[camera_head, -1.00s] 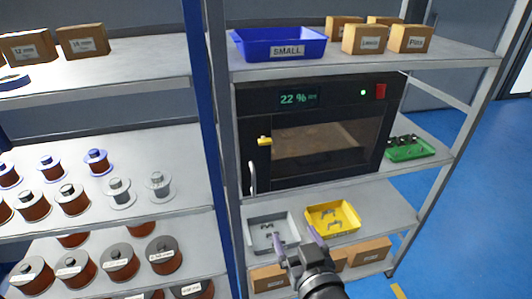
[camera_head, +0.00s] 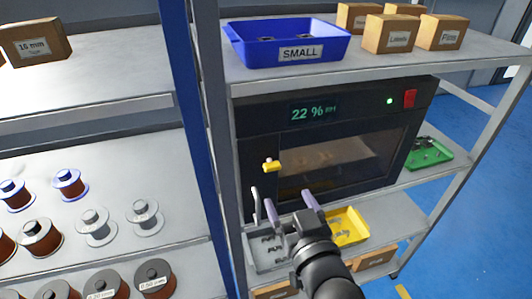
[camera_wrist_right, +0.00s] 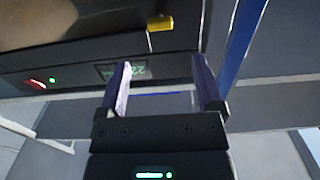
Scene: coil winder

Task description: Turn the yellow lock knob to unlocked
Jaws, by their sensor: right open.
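The yellow lock knob (camera_head: 271,165) sits on the left side of the front of a black cabinet (camera_head: 262,118) with a glass door. It also shows at the top of the right wrist view (camera_wrist_right: 160,23). The cabinet's display reads 22 %. My right gripper (camera_head: 291,199) is open and empty, below and a little right of the knob, apart from it. Its two purple fingers (camera_wrist_right: 160,88) show spread in the right wrist view. A grey door handle (camera_head: 255,206) is left of the fingers. My left gripper is not in view.
A grey tray (camera_head: 256,266) and a yellow tray (camera_head: 362,234) stand on the shelf below the cabinet. A blue bin marked SMALL (camera_head: 240,50) is above. A blue post (camera_head: 187,100) and wire spools (camera_head: 97,222) are at left.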

